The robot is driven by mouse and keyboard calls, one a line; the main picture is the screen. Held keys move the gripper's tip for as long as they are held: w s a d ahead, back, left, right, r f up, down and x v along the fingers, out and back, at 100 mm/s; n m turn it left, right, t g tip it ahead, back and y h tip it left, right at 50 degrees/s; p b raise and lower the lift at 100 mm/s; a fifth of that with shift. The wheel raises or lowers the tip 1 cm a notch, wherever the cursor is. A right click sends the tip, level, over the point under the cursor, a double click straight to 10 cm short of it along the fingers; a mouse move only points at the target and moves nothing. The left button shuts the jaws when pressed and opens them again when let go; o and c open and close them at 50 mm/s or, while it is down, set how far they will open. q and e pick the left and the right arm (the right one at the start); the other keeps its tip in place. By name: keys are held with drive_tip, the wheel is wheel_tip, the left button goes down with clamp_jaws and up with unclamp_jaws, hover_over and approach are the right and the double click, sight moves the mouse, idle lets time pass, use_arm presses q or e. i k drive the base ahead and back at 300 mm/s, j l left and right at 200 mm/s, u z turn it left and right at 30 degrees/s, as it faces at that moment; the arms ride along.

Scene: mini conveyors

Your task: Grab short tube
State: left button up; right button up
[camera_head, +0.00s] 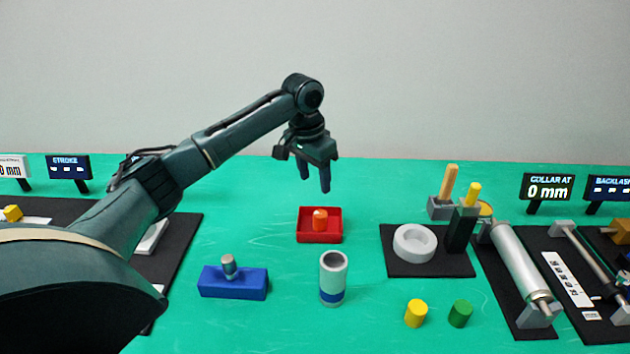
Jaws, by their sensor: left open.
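A short grey tube (333,279) with a dark open top and a blue band near its foot stands upright on the green table. My left gripper (314,186) points down with its jaws open and empty. It hangs above and behind the tube, over the area of a small red tray (323,238). An orange cylinder (320,219) stands in that tray. The gripper touches neither the tube nor the orange piece. My right gripper does not show.
A blue block (234,285) with a metal peg is left of the tube. Yellow (416,313) and green (460,314) cylinders stand to the right. A white ring (415,243) lies on a black mat, with a long roller (517,263) beyond. The table between tube and tray is clear.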

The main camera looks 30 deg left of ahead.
sight(333, 264)
drive_tip(key=k+l, duration=0.8)
drive_tip(key=k, duration=0.05)
